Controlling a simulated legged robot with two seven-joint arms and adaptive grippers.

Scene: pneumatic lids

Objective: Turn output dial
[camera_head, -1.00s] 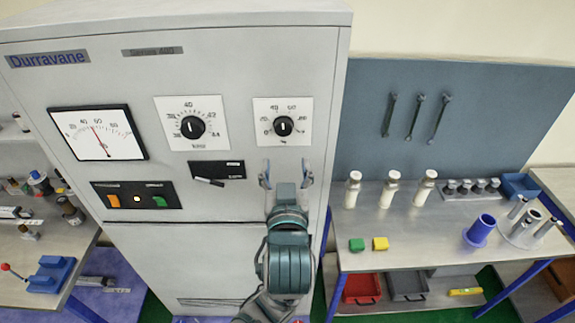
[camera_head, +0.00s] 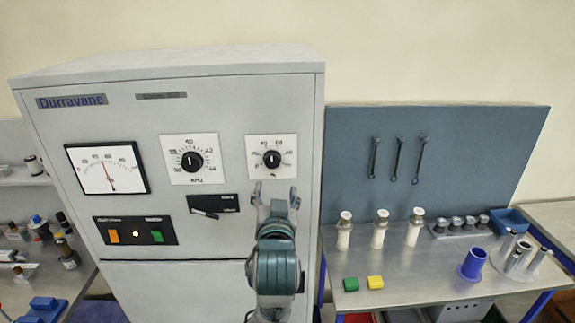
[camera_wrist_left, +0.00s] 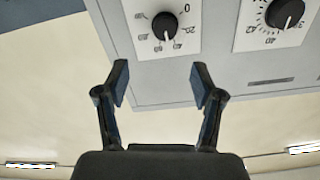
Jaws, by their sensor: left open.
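The grey Durravane cabinet carries two black dials on white plates. The right dial (camera_head: 271,159), with a small percent-like scale from 0, also shows at the top of the left wrist view (camera_wrist_left: 165,26). The left dial (camera_head: 192,162) has a scale around 38 to 44 and shows at the wrist view's upper right (camera_wrist_left: 285,13). My left gripper (camera_head: 276,194) is open and empty, just below the right dial in the head view. In the wrist view its fingers (camera_wrist_left: 160,82) are spread wide, apart from the dial. The right gripper is not in view.
A needle meter (camera_head: 107,168), a lever switch (camera_head: 212,206) and a panel with orange and green buttons (camera_head: 135,231) are also on the cabinet front. A workbench (camera_head: 420,270) with white bottles and a blue cup (camera_head: 473,262) stands at the right.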

